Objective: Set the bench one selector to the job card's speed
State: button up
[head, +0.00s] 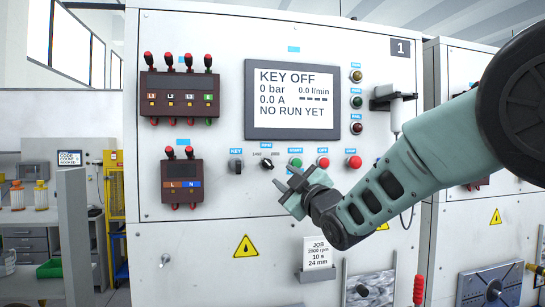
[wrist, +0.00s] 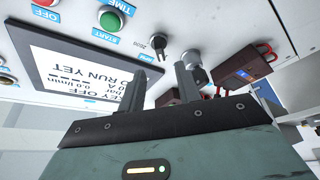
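The bench one panel (head: 215,120) carries a small dark selector (head: 267,163) under an RPM label, between the key switch (head: 236,166) and the green start button (head: 295,163). Marks by the selector look like 1400 and 2800; its pointer is too small to read surely. The job card (head: 318,252) below reads 2800 rpm, 10 s, 24 mm. My gripper (head: 288,182) is open and empty, just below and right of the selector. In the wrist view, my gripper (wrist: 163,68) has its fingers apart, with the selector (wrist: 161,54) beyond the gap, apart from them.
The screen (head: 292,100) reads KEY OFF, NO RUN YET. Red buttons (head: 354,162) sit right of start. A yellow warning sign (head: 245,246) is on the lower panel. A second bench stands at right.

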aim_at(271, 166)
jog(key=p+x, duration=0.3)
jog(key=x, duration=0.3)
jog(key=shift+r, duration=0.15)
jog(key=shift+w+a+p, duration=0.4)
jog(key=shift+w+p, duration=0.05)
jog(key=shift+w, duration=0.2)
grip_shut()
